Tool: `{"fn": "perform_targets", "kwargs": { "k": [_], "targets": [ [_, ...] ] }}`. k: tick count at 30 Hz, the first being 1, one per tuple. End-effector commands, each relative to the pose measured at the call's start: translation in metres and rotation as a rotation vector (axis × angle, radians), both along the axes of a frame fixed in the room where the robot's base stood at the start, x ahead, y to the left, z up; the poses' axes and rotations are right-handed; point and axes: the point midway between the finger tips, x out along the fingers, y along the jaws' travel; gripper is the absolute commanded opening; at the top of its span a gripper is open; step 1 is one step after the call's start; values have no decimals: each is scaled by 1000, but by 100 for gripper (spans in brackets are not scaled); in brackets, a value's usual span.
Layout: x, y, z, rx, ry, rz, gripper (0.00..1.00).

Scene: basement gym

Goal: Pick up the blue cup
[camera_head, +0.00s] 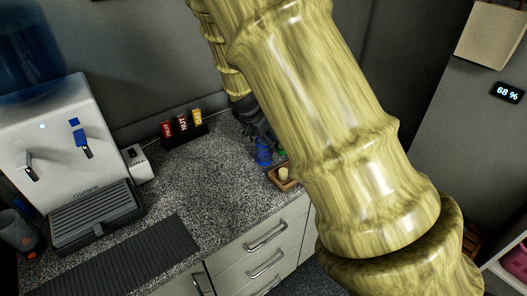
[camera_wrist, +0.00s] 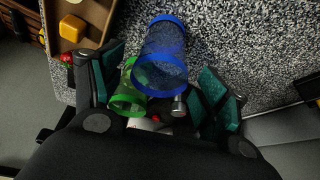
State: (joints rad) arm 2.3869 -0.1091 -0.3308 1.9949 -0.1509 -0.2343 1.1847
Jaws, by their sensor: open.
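The blue cup (camera_wrist: 162,45) is see-through with bright blue rims. In the wrist view it lies between the two teal-padded fingers of my gripper (camera_wrist: 161,70), which is open. A green-rimmed cup (camera_wrist: 128,92) is close beside it on the left, also between the fingers and partly overlapped in view. A small metal-looking piece (camera_wrist: 179,106) shows near the blue cup's lower rim. In the head view the blue cup (camera_head: 263,152) is on the speckled counter under my gripper, partly hidden by it. I cannot tell whether either finger touches a cup.
A wooden tray (camera_head: 290,185) with a cream item (camera_head: 283,174) sits near the counter's front edge, close to the cups. A rack of red, black and yellow packets (camera_head: 183,127) stands at the wall. A water dispenser (camera_head: 60,140) stands left. The counter (camera_head: 195,180) between is clear.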

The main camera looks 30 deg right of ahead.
Motion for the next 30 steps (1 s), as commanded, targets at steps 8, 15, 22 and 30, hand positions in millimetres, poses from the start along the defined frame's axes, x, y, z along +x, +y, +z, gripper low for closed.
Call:
{"fn": "perform_targets", "kwargs": {
  "k": [8, 15, 22, 30],
  "targets": [
    [3, -4, -10, 1, 1, 1, 74],
    [8, -14, -30, 1, 1, 4, 74],
    [9, -20, -47, 1, 1, 3, 74],
    [10, -21, -49, 1, 0, 4, 74]
  ]
}}
